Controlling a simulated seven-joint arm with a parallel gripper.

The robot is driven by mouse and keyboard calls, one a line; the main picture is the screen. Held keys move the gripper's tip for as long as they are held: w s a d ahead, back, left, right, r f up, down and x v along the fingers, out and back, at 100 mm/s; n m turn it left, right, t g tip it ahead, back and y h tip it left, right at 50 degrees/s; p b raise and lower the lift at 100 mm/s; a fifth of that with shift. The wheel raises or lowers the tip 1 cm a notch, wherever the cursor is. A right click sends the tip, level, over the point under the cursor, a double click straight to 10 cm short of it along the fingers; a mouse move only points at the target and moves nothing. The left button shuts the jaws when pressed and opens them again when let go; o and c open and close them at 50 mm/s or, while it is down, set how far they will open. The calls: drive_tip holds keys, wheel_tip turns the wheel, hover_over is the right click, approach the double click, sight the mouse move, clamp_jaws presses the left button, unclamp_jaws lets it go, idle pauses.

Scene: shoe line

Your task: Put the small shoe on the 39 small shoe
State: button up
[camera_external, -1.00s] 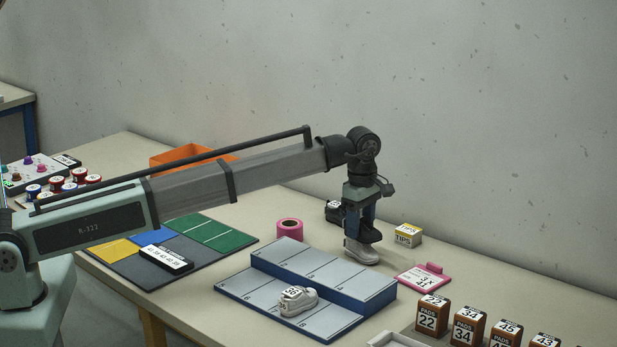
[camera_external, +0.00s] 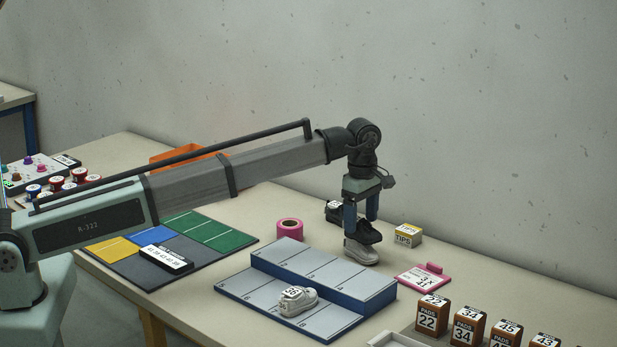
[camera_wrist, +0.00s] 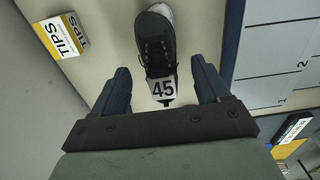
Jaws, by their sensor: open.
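A dark shoe (camera_external: 369,233) with dark laces rests on top of a white-grey shoe (camera_external: 361,252) on the table behind the rack. In the wrist view the dark shoe (camera_wrist: 158,40) carries a tag reading 45, and the pale toe of the shoe beneath (camera_wrist: 161,10) peeks out past it. My gripper (camera_external: 361,225) is open above the dark shoe; in the wrist view its two fingers (camera_wrist: 160,68) stand apart on either side of the heel. Another white-grey shoe (camera_external: 303,305), tagged 36, sits on the rack's lower step. I see no 39 tag on the lower stacked shoe.
The two-step grey-blue rack (camera_external: 323,268) stands in front. A yellow TIPS box (camera_external: 408,235) and a pink card (camera_external: 424,278) lie to the right. A pink tape roll (camera_external: 290,229) and a black object (camera_external: 333,212) are to the left. Numbered brown boxes (camera_external: 432,316) line the front right.

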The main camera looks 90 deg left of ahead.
sight(361, 219)
wheel_tip(361, 219, up, 10)
idle(0.4)
